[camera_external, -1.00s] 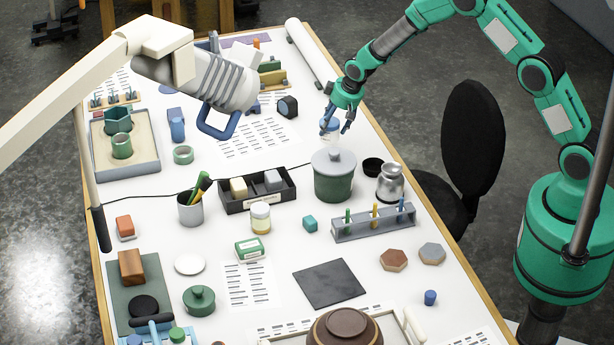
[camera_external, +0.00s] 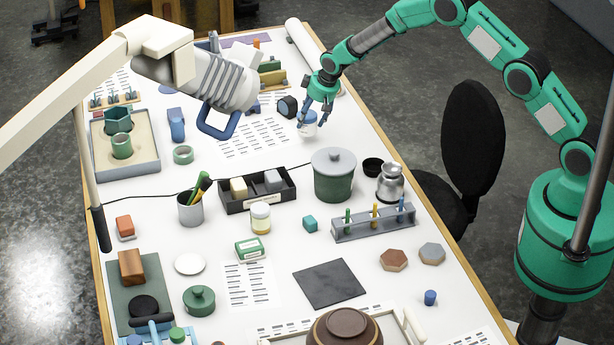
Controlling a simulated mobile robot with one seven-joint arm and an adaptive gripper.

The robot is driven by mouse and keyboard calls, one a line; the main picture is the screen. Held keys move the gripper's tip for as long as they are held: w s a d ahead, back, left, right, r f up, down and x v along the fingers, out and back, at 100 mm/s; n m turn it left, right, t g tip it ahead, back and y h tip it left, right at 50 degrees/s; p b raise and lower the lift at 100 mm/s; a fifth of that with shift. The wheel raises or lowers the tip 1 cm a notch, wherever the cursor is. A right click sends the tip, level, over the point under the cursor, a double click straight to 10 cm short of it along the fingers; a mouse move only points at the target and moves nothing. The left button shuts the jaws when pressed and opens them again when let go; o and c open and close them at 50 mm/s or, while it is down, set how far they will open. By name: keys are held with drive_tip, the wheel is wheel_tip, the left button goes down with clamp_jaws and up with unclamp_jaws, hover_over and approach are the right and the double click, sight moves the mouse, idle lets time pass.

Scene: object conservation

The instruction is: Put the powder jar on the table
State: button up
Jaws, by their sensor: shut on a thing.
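My gripper (camera_external: 312,115) points down over the back right part of the white table (camera_external: 350,130). It is shut on a small pale jar with a blue top, which I take as the powder jar (camera_external: 308,128). The fingers hide part of the jar. It looks upright and close to the tabletop, but I cannot tell whether its base touches. It is just right of a printed sheet (camera_external: 255,140) and in front of a dark rounded block (camera_external: 287,106).
A green lidded pot (camera_external: 333,182) stands nearer the camera, with a silver jar (camera_external: 390,184) and a small black bowl (camera_external: 373,167) to its right. A black divided tray (camera_external: 257,199) is left of the pot. A lamp (camera_external: 200,75) hangs over the left side. Bare table lies right of the held jar.

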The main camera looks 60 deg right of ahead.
sight(310, 125)
drive_tip(key=shift+f+p, duration=0.4)
drive_tip(key=shift+f, duration=1.3)
drive_tip(key=shift+f, duration=0.15)
drive_tip(key=o, duration=1.3)
drive_tip(key=b+v, duration=0.1)
drive_tip(key=v, duration=1.1)
drive_tip(key=shift+r, duration=0.25)
